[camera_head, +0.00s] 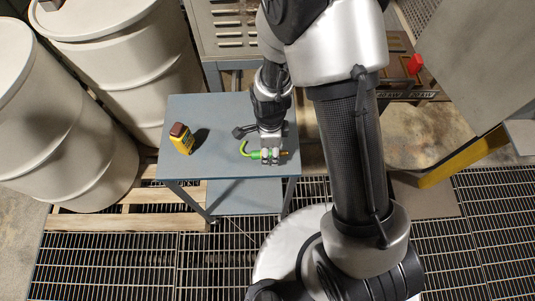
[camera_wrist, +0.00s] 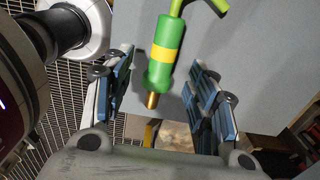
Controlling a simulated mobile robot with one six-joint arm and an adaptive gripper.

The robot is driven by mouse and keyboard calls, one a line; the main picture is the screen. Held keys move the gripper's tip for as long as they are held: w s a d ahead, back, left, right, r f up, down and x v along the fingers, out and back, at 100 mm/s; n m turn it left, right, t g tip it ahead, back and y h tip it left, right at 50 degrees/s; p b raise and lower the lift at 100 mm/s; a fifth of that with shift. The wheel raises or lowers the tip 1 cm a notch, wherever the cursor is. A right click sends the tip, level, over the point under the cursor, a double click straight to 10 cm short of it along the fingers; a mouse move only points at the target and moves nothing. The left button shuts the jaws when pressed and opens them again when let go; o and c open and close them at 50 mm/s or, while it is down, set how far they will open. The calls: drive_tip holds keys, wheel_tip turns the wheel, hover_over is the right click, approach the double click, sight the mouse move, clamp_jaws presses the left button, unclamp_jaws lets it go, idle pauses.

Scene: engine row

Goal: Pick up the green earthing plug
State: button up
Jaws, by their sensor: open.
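The green earthing plug (camera_head: 256,154) lies on the grey-blue table (camera_head: 222,121) near its front right, partly hidden by my gripper in the head view. In the wrist view the plug (camera_wrist: 165,55) has a green body, a yellow band, a brass tip pointing down the picture and a green bent end at the top. My gripper (camera_head: 270,156) is over the plug. In the wrist view the open fingers (camera_wrist: 162,100) stand on both sides of its lower part, with a gap on each side. I cannot tell the height of the fingers above the tabletop.
A yellow bottle-like item with a brown cap (camera_head: 182,139) stands on the table's left part. Large pale drums (camera_head: 65,130) on a wooden pallet (camera_head: 125,215) stand left of the table. A grey cabinet (camera_head: 220,30) stands behind it. Grating covers the floor in front.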

drive_tip(key=shift+f, duration=0.85)
drive_tip(key=shift+c, duration=0.3)
drive_tip(key=c, duration=1.1)
drive_tip(key=shift+r, duration=0.15)
drive_tip(key=shift+c, duration=0.2)
